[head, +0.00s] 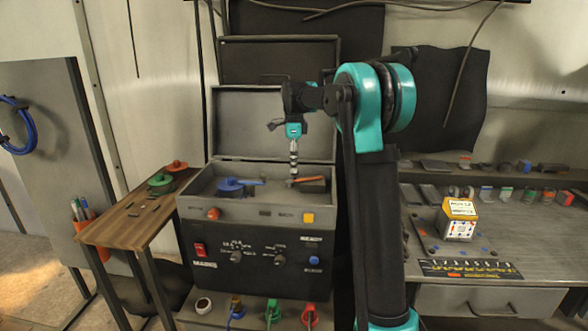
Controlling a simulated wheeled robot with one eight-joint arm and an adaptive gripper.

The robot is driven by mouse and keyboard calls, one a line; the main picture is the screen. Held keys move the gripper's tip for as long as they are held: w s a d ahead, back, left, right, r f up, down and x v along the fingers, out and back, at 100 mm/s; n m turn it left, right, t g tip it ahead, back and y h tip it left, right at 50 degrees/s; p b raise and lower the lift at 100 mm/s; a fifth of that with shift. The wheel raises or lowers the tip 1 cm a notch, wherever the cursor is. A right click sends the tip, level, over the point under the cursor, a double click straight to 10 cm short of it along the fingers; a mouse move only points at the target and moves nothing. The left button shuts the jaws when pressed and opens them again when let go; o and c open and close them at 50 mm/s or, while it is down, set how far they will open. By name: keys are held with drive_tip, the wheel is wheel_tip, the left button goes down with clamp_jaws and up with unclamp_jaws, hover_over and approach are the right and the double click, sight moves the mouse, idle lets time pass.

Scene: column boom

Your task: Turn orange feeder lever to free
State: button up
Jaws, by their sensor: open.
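The orange feeder lever (310,179) lies roughly level inside the open-lidded dark machine box (245,210), its handle pointing right. Its left end, by the pivot, is partly hidden by my gripper. My gripper (292,176) hangs down from the arm into the box, just above or beside the lever's left end. Its fingers are small in this view, and I cannot tell whether they touch the lever. It appears to hold nothing. A blue lever (236,184) with a round hub sits to the left in the same box. Any marking for free is too small to read.
The raised lid (270,120) stands behind my gripper. The front panel has a red switch (200,249), knobs and a yellow button (308,218). A wooden side table (125,225) with red and green reels stands left. A cluttered metal workbench (490,245) stands right.

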wheel_tip(320, 180, up, 9)
drive_tip(key=shift+r, duration=0.15)
idle(0.4)
